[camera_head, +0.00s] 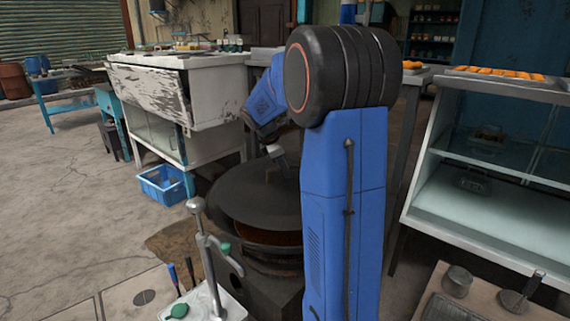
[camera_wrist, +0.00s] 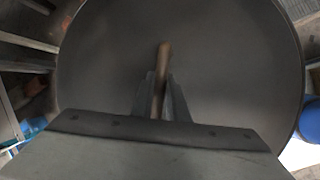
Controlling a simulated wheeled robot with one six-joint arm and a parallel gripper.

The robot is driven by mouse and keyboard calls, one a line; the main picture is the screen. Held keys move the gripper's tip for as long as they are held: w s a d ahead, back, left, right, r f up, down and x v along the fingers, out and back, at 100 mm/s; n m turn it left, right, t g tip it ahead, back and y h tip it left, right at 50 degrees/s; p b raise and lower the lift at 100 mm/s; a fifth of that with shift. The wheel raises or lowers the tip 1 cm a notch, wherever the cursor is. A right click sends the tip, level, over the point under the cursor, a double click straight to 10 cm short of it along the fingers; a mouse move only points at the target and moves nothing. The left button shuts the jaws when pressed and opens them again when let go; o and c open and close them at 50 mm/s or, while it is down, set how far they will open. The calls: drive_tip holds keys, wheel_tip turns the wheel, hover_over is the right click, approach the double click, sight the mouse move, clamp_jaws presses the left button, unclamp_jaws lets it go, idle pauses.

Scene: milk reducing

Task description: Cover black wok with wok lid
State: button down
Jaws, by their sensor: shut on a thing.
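The dark wok lid (camera_head: 250,196) is over the black wok (camera_head: 228,228) in the head view, covering most of its opening. A brown strip of the wok's inside (camera_head: 262,232) shows below the lid's near edge, so the lid sits raised or tilted there. My gripper (camera_head: 278,153) is above the lid, partly hidden behind my blue arm. In the wrist view, my gripper (camera_wrist: 160,92) is shut on the brown handle (camera_wrist: 164,52) of the lid, and the round lid (camera_wrist: 220,65) fills most of the picture. The wok's right side is hidden by my arm.
A white tray with a metal press (camera_head: 205,255) and utensils stands in front of the wok. A blue crate (camera_head: 163,185) lies on the floor behind left. A worn white counter (camera_head: 150,95) is at the back, and a glass display case (camera_head: 480,210) at right.

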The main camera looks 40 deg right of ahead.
sight(283, 181)
drive_tip(key=shift+f, duration=3.45)
drive_tip(key=shift+f, duration=0.2)
drive_tip(key=c, duration=1.6)
unclamp_jaws()
drive_tip(key=shift+c, duration=0.2)
drive_tip(key=v, duration=1.7)
drive_tip(key=shift+a+r, duration=0.15)
drive_tip(key=s+a+m+t+y, duration=0.25)
drive_tip(key=s+a+m, duration=0.35)
drive_tip(key=s+a, duration=0.85)
drive_tip(key=s+a+f+m+t+y, duration=0.1)
drive_tip(key=s+a+f+m, duration=0.2)
drive_tip(key=s, duration=0.5)
drive_tip(key=s+a+f+m+t+y, duration=0.1)
drive_tip(key=s+a+f+m, duration=0.2)
drive_tip(key=s+a+f, duration=0.3)
drive_tip(key=shift+s+a+m, duration=0.15)
drive_tip(key=shift+s+m, duration=0.15)
drive_tip(key=shift+s, duration=0.55)
